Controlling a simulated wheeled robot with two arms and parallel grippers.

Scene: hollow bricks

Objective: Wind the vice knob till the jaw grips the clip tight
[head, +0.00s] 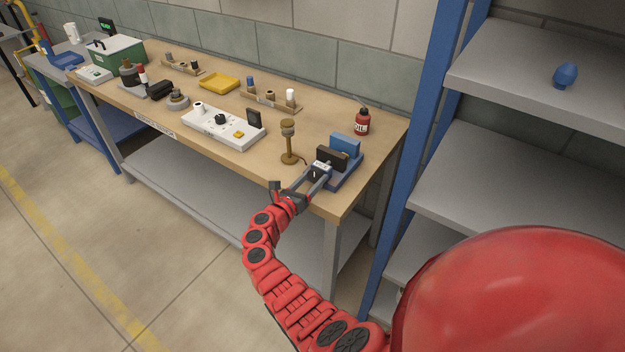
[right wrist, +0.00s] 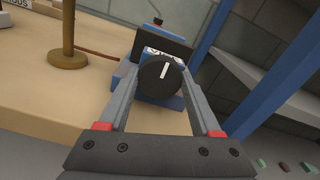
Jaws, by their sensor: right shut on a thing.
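The blue vice (head: 345,147) stands at the near right corner of the wooden bench. It has an upright dark jaw plate (head: 332,157), which also shows in the right wrist view (right wrist: 162,45). Its round black knob (right wrist: 160,83) with a white mark faces the wrist camera; the mark stands nearly upright, tilted slightly. My right gripper (head: 317,175) is shut on the knob, one finger on each side of it. I cannot make out the clip; the jaw plate and knob hide the gap between the jaws from the wrist. My left gripper is not in view.
A brass-coloured stand (head: 289,143) is close left of the vice, with a cable running towards the vice. A red bottle (head: 362,121) stands behind. A white panel (head: 222,128) lies farther left. A blue shelf post (head: 415,160) rises just right of the bench.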

